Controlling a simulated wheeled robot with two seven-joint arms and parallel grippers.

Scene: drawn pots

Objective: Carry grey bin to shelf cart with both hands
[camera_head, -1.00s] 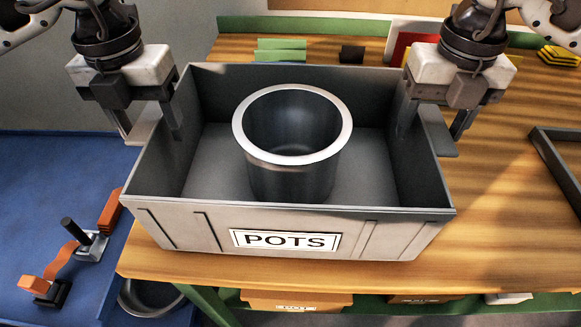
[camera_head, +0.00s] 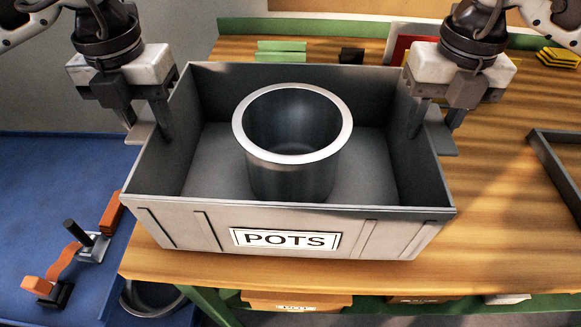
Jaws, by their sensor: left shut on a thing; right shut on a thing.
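The grey bin (camera_head: 190,229), labelled POTS, sits on the wooden table near its front left corner. A round metal pot (camera_head: 292,170) stands upright inside it. My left gripper (camera_head: 147,122) is shut on the bin's left side at the handle flange. My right gripper (camera_head: 432,124) is shut on the bin's right side at the handle flange. Parts of the fingertips are hidden by the bin walls and flanges. The blue surface (camera_head: 40,190) at the left, lower than the table, may be the shelf cart; I cannot tell for sure.
A dark tray (camera_head: 556,165) is at the right. Green blocks (camera_head: 281,50) and yellow pieces (camera_head: 560,57) lie at the back. Wood (camera_head: 500,230) right of the bin is clear.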

